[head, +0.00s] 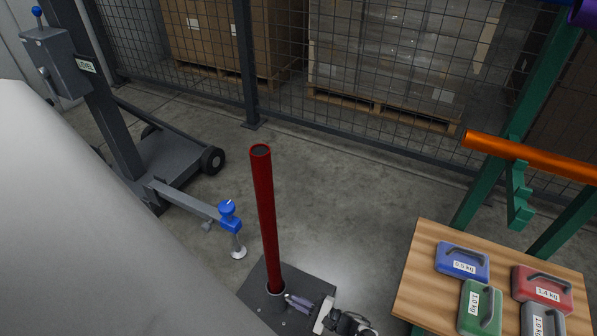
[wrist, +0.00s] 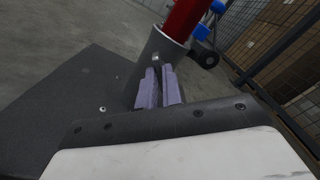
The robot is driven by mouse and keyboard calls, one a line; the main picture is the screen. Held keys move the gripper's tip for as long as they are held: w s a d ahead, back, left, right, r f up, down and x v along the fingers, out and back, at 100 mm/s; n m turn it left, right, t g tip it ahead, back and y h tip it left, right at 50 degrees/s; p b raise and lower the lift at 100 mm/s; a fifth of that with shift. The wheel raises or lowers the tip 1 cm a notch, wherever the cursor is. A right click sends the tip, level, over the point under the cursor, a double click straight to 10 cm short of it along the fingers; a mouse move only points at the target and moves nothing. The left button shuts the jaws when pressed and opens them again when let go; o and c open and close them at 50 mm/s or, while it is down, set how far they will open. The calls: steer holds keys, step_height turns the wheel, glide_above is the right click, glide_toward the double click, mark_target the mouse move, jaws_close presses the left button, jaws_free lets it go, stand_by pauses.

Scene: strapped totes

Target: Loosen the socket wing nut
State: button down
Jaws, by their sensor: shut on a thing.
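A red pole (head: 264,215) stands upright in a grey socket (head: 275,290) on a dark base plate (head: 262,312). In the wrist view the socket (wrist: 162,48) rises just beyond my fingertips, with the red pole (wrist: 183,18) in it. My gripper (head: 290,298) reaches in from the right, low at the socket's side. Its purple fingers (wrist: 157,78) are shut on the socket wing nut, which sits between the tips against the socket. The fingers hide most of the nut; only a small light metal bit shows at the tips.
A wheeled stand with a grey post (head: 103,110) and a blue-knobbed side arm (head: 228,212) is at left. A wooden table (head: 425,265) with several labelled weight cases is at right. A mesh fence (head: 247,60) runs behind. The floor between is clear.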

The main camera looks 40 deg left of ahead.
steer(key=n, duration=0.3)
steer(key=shift+n, duration=0.3)
steer(key=c, duration=1.6)
jaws_free()
steer(key=shift+o, duration=0.2)
steer(key=v, duration=1.4)
steer(key=shift+s+f, duration=0.1)
steer(key=shift+s, duration=0.05)
